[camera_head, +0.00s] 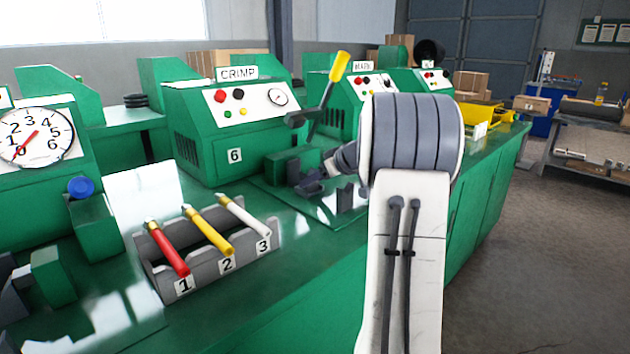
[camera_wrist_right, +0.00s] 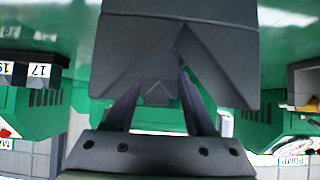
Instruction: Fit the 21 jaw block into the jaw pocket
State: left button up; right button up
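My right gripper (camera_head: 312,186) is low in front of the CRIMP machine (camera_head: 240,130), partly hidden by my arm. In the right wrist view its two fingers (camera_wrist_right: 160,95) stand a little apart, against a small grey stub of a large dark grey block (camera_wrist_right: 135,60). I take this for the jaw block; no number 21 shows on it. The block hides whatever is beyond the fingertips. Dark grey pieces (camera_head: 345,198) stand on the machine's plate beside the gripper; I cannot tell whether they form the jaw pocket. My left gripper is not in view.
A lever with a yellow handle (camera_head: 338,68) rises close behind the gripper. A grey rack (camera_head: 215,275) holds red, yellow and white handled tools numbered 1 to 3. A gauge machine (camera_head: 35,135) stands at left. The bench front is clear.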

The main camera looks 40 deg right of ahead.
jog(key=o, duration=0.4)
jog(key=shift+r, duration=0.1)
jog(key=shift+o, duration=0.2)
jog(key=p+v, duration=0.1)
jog(key=v, duration=0.9)
jog(key=shift+s, duration=0.2)
jog(key=shift+r, duration=0.15)
